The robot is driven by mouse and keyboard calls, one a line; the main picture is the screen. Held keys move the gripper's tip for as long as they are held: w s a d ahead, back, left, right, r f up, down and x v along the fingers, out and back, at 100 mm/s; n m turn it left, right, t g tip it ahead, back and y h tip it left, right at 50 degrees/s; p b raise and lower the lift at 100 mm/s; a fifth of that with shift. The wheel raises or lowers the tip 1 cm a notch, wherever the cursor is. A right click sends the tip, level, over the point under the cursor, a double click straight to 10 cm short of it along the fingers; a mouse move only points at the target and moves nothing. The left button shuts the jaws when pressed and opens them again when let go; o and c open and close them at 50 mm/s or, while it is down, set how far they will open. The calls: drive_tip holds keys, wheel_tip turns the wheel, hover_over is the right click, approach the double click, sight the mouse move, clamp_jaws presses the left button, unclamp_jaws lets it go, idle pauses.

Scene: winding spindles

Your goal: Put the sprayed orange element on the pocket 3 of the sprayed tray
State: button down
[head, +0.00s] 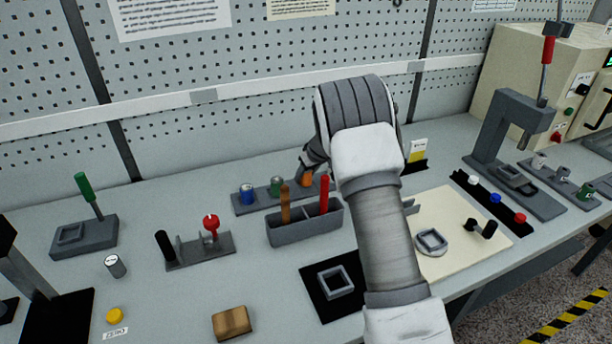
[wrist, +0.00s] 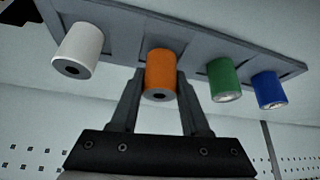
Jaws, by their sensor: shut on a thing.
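The orange element (wrist: 161,72) is a short cylinder with a dark hole in its end. My gripper (wrist: 160,82) has one finger on each side of it and is shut on it. It appears to stand in line with a white element (wrist: 78,50), a green element (wrist: 224,80) and a blue element (wrist: 268,90) on a grey tray (wrist: 120,38). In the head view the orange element (head: 307,179) shows beside the green (head: 276,186) and blue (head: 246,194) ones, under my gripper (head: 311,170). My arm hides the tray's right end there.
A grey tool box (head: 305,230) with brown and red handles stands just in front of the tray. At the far right, another grey rack (head: 566,187) holds white, grey and green cylinders beside a lever press (head: 505,140). A pegboard wall (head: 240,60) rises behind the bench.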

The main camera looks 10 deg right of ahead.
drive_tip(key=shift+f, duration=0.45)
drive_tip(key=shift+f, duration=0.2)
drive_tip(key=shift+c, duration=1.9)
unclamp_jaws()
